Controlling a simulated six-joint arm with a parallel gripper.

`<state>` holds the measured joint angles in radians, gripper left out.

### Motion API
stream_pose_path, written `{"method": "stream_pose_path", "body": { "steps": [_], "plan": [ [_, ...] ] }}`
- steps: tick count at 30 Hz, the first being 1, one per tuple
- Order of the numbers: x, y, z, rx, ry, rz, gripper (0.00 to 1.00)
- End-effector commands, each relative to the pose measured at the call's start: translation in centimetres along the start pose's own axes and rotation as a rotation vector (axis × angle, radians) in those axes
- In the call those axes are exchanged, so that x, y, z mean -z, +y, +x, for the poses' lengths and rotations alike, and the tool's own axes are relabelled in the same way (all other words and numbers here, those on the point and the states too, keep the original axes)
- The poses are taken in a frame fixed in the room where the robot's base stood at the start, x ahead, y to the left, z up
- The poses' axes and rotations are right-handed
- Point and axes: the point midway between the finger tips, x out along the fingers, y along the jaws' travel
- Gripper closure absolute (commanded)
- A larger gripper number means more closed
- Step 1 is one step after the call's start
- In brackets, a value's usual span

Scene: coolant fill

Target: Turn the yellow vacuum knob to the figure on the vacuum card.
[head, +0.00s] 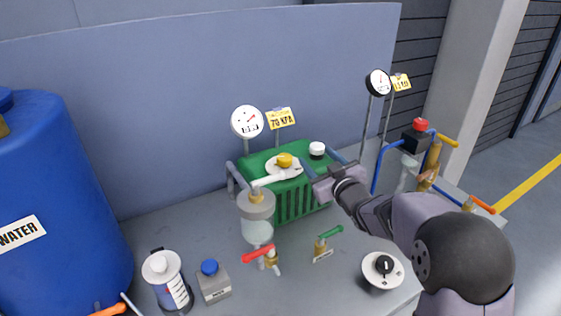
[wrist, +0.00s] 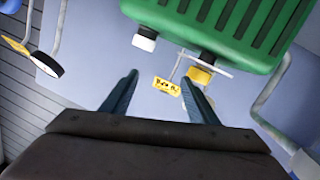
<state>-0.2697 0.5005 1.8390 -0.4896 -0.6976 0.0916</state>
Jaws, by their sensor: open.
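The yellow vacuum knob (head: 284,160) sits on a pale round dial on top of the green radiator (head: 300,197). The vacuum card (head: 281,118) is yellow and reads 70 KPA; it stands behind the knob beside a white round gauge (head: 247,121). The gauge's figures are too small to read. My gripper (head: 320,160) is open and empty, to the right of the knob and apart from it. In the wrist view, the knob (wrist: 200,75) shows just beyond the right finger, and the card (wrist: 166,86) shows between the fingers (wrist: 160,79).
A white cap (head: 317,149) stands on the radiator close to my gripper. A clear vessel (head: 257,215) with a white arm stands at the radiator's front left. Red (head: 259,253) and green (head: 331,232) valve handles are in front. A second gauge (head: 377,83) and card stand right.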

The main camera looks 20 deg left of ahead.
Motion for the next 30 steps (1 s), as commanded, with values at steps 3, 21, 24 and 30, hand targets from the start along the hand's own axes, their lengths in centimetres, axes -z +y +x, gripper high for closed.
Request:
{"method": "stream_pose_path", "body": {
  "steps": [3,21,24,30],
  "plan": [
    [2.1,-3.7,2.1,0.101,0.181,-0.062,0.46],
    [-0.1,-7.1,3.8,0.166,0.147,0.246,0.46],
    [0.1,-7.1,4.3,0.166,0.148,0.245,0.46],
    [0.4,-7.5,6.1,0.167,0.147,0.244,0.46]
  ]
}}
